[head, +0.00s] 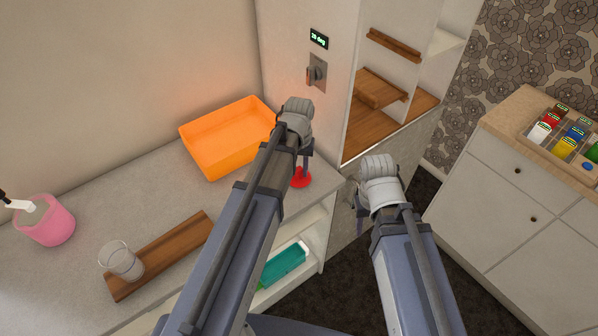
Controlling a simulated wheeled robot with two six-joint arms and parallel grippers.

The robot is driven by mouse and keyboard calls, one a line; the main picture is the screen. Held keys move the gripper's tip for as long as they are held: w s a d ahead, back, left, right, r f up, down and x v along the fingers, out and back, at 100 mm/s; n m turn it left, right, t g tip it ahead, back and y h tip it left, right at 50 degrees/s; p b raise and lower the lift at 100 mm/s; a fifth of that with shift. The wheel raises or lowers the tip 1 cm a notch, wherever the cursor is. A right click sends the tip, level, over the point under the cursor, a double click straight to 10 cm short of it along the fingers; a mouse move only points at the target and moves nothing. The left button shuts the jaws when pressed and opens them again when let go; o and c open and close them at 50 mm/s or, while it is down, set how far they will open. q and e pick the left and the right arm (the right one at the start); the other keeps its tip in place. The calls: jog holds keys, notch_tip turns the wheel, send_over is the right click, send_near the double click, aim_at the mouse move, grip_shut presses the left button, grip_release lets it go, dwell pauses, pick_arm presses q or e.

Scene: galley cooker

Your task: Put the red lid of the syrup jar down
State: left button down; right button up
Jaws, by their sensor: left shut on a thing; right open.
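The red lid (301,179) shows as a small red round piece just below the fingers of my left gripper (306,160), near the counter's right end. My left gripper is shut on the red lid; the fingers and arm hide part of it. I cannot tell whether the lid touches the counter or hangs just above it. My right gripper (362,205) is open and empty, over the dark floor to the right of the counter. I cannot make out a syrup jar for certain.
An orange tray (213,166) stands at the back of the grey counter (120,207). A clear glass (121,262) is on a wooden board (178,252). A pink pot (46,226) stands far left. A teal box (285,264) is on a lower shelf. A cabinet (510,205) stands right.

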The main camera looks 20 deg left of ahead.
aim_at(299, 169)
pick_arm(q)
jog(key=shift+f+b, duration=0.2)
jog(key=shift+b, duration=0.1)
jog(key=c, duration=0.6)
grip_release()
jog(key=shift+r, duration=0.1)
notch_tip(299, 169, up, 12)
jog(key=r+p, duration=0.1)
jog(key=p, duration=1.2)
jog(key=s+d+m, duration=0.1)
jog(key=s+d, duration=0.2)
jog(key=s, duration=0.1)
jog(key=s+d+m, duration=0.2)
jog(key=s+d, duration=0.2)
jog(key=s, duration=0.1)
jog(key=s+d+m+y, duration=0.1)
jog(key=s+d+m, duration=0.1)
jog(key=s, duration=0.3)
jog(key=shift+s+d+f, duration=0.15)
jog(key=shift+d+f, duration=0.1)
jog(key=shift+d, duration=0.5)
jog(key=shift+f+b, duration=0.1)
jog(key=shift+b, duration=0.25)
